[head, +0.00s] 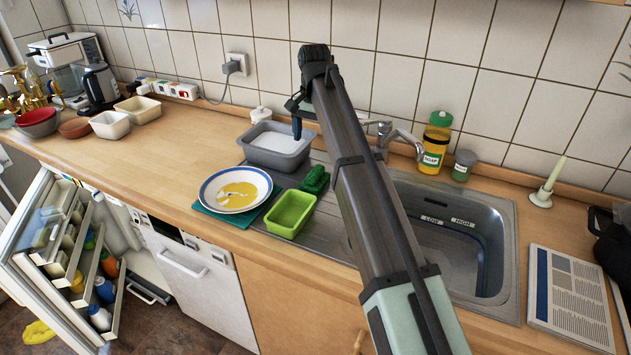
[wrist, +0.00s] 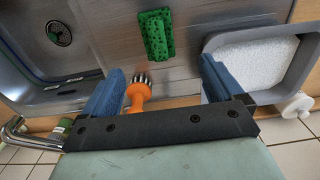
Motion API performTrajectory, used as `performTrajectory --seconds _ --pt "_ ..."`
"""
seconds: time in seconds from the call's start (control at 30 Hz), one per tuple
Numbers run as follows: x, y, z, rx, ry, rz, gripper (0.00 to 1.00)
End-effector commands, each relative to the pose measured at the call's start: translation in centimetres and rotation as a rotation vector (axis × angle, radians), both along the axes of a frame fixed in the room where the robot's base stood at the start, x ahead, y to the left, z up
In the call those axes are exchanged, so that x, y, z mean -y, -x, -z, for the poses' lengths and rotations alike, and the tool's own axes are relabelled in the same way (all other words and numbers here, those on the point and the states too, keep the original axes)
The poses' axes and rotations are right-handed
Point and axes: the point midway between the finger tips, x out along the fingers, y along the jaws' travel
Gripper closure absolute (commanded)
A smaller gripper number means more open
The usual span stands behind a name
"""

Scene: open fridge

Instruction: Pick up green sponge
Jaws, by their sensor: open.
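The green sponge (head: 315,180) lies on the metal drainboard, just right of the white plate and behind the green tub. In the wrist view the sponge (wrist: 156,35) shows whole, ahead of the fingertips and roughly midway between them. My gripper (head: 297,128) is seen side-on in the head view, overlapping the grey basin. In the wrist view its two blue fingers (wrist: 162,66) are spread apart with nothing gripped. An orange brush (wrist: 138,95) with dark bristles shows between the fingers, closer to the left one; it is hidden in the head view.
A grey basin (head: 279,158) with white contents stands behind the sponge, close to the right finger in the wrist view. A green tub (head: 290,213) and a plate (head: 235,189) with yellow stuff are nearby. The sink (head: 455,240) and faucet (head: 392,138) lie right.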

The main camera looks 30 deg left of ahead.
Motion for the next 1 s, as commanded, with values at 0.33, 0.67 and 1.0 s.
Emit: performTrajectory --seconds 0.33,0.67,1.0 --pt "-0.2 0.2 3.2 -0.001 0.011 0.002 0.06" --pt "-0.2 0.2 8.3 -0.001 0.009 0.002 0.06" --pt "0.1 0.0 10.3 -0.001 0.009 0.002 0.06"
